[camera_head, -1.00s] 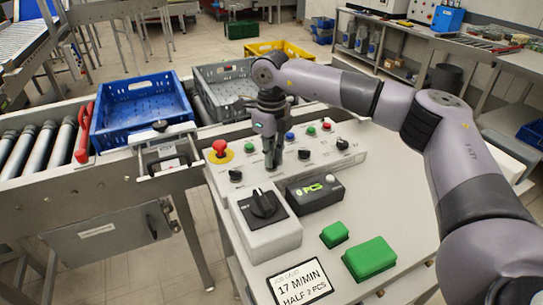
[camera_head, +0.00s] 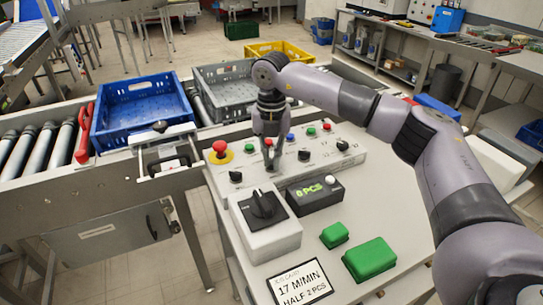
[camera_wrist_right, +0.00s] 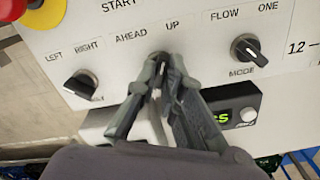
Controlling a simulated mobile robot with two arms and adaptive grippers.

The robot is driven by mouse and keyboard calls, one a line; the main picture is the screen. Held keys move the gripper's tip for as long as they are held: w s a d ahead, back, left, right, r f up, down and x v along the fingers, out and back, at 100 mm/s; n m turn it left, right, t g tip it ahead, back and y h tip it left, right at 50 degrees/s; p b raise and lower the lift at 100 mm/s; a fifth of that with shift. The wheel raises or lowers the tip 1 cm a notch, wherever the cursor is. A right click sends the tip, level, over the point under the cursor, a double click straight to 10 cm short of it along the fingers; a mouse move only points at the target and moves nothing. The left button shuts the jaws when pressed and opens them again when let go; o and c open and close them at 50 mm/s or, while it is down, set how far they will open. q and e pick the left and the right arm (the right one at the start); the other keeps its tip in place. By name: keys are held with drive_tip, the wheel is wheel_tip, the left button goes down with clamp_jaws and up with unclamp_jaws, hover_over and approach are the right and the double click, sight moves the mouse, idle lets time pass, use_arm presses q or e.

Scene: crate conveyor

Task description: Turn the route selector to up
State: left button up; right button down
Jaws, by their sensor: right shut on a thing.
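The route selector (camera_wrist_right: 160,56), a small dark knob under the labels AHEAD and UP, sits on the white control panel (camera_head: 213,170). My right gripper (camera_wrist_right: 161,74) is shut on it in the right wrist view, with its fingers on either side. The fingers hide most of the knob, so I cannot tell which way its pointer faces. In the head view my right gripper (camera_head: 271,171) points down onto the panel between two other knobs. My left gripper is not in view.
A LEFT/RIGHT knob (camera_wrist_right: 82,87) and a MODE knob (camera_wrist_right: 247,50) flank the selector. A red emergency button (camera_head: 220,148) is at the panel's left. A counter display (camera_head: 315,191) and a box with a large black dial (camera_head: 264,205) stand in front. A blue crate (camera_head: 140,107) is on the conveyor.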

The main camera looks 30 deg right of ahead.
sight(272, 161)
drive_tip(key=shift+r+m, duration=0.1)
drive_tip(key=shift+m, duration=1.5)
drive_tip(key=shift+w, duration=0.1)
drive_tip(key=c, duration=1.7)
unclamp_jaws()
wheel_tip(272, 161, up, 12)
